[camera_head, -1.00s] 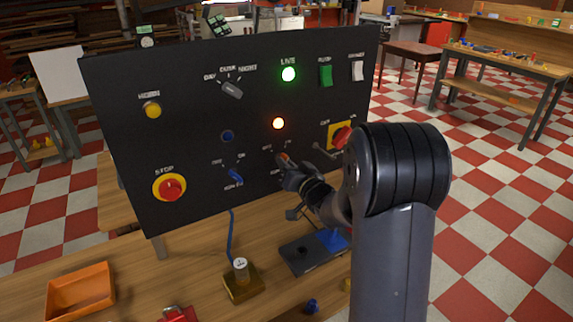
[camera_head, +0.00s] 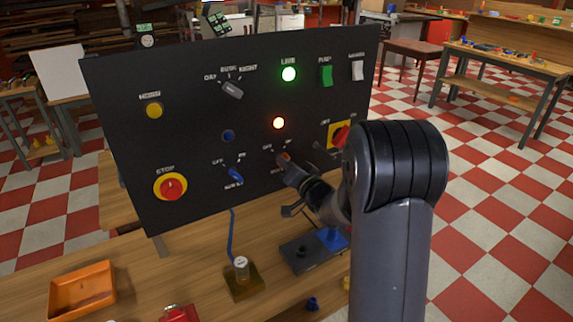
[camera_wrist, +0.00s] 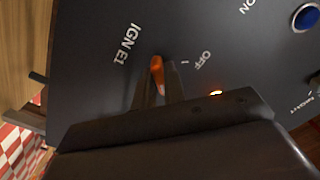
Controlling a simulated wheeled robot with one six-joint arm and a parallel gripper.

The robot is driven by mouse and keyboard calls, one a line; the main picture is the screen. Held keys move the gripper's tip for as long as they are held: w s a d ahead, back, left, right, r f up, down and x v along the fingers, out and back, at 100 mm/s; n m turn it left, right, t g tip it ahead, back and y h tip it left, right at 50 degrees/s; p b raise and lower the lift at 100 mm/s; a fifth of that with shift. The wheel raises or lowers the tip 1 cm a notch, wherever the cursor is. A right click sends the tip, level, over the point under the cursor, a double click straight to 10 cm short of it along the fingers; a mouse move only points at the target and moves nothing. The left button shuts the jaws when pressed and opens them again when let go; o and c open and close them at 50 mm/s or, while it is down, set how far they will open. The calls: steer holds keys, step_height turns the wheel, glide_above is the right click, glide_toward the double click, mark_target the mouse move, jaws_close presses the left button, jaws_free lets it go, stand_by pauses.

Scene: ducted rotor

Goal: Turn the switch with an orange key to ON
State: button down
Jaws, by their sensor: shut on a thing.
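The orange key (camera_wrist: 157,74) sits in its switch on the black panel (camera_head: 110,110), beside the printed words "IGN E1" and "OFF" in the wrist view. In the head view a bit of orange (camera_head: 284,156) shows at the tip of my gripper (camera_head: 288,164). My gripper (camera_wrist: 160,92) is shut on the orange key, its fingers on either side of it. The switch's ON mark is hidden in the wrist view. An orange lamp (camera_head: 279,123) glows above this switch.
A blue-key switch (camera_head: 236,175) is left of my gripper, with a red STOP button (camera_head: 171,186) farther left. A red-and-yellow rotary switch (camera_head: 340,135) is close to my arm on the right. A cable hangs below the panel.

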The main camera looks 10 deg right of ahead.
steer(key=c, duration=1.5)
jaws_free()
steer(key=shift+s, duration=0.1)
steer(key=b+v, duration=0.1)
steer(key=v, duration=0.9)
steer(key=shift+s+d+b, duration=0.15)
steer(key=shift+s+b, duration=0.15)
steer(key=shift+s, duration=0.05)
steer(key=p+x, duration=0.1)
steer(key=x, duration=1)
steer(key=shift+p, duration=0.3)
